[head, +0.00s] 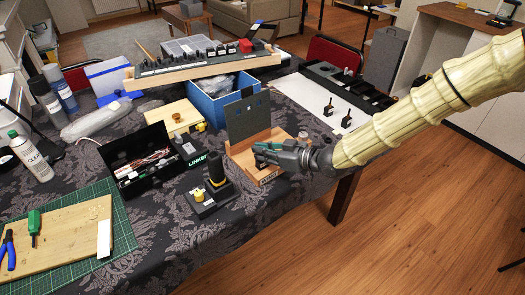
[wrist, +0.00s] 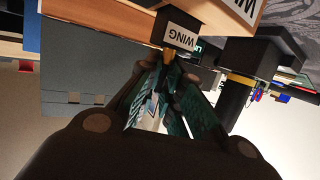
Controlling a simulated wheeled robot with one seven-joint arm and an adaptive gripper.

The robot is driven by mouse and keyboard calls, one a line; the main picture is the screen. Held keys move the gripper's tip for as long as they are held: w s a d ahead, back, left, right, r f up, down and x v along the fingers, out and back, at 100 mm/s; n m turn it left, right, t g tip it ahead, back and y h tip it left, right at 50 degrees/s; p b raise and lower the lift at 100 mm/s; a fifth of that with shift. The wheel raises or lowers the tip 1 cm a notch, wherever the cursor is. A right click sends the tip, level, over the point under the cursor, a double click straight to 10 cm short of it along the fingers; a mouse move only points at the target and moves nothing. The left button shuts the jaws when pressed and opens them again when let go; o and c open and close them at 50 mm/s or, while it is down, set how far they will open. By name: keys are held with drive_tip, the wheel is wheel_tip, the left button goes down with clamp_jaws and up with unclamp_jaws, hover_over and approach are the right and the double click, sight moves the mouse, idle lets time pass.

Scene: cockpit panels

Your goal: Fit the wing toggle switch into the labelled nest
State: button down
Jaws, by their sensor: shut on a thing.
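My gripper (head: 262,153) is over the wooden stand (head: 241,160) at the table's right edge. In the wrist view its teal-lined fingers (wrist: 168,75) are shut on the brass-coloured stem of the wing toggle switch (wrist: 182,29), a black block labelled WING. A wooden part beside the switch carries a white label (wrist: 242,8), cut off by the frame, with letters like WI. A dark upright panel (head: 248,117) stands at the back of the stand. The gripper hides most of the switch in the head view. I cannot tell whether the switch is inside the nest or just above it.
A black-and-yellow device (head: 207,196) stands in front of the stand, and an open black toolbox (head: 145,163) to its left. A blue box (head: 215,103) is behind. Small black switches (head: 328,108) stand on a white sheet (head: 305,97). The floor at right is clear.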

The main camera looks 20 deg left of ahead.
drive_tip(key=shift+f, duration=0.35)
drive_tip(key=c, duration=1.5)
unclamp_jaws()
drive_tip(key=v, duration=1.2)
drive_tip(key=shift+f, duration=0.1)
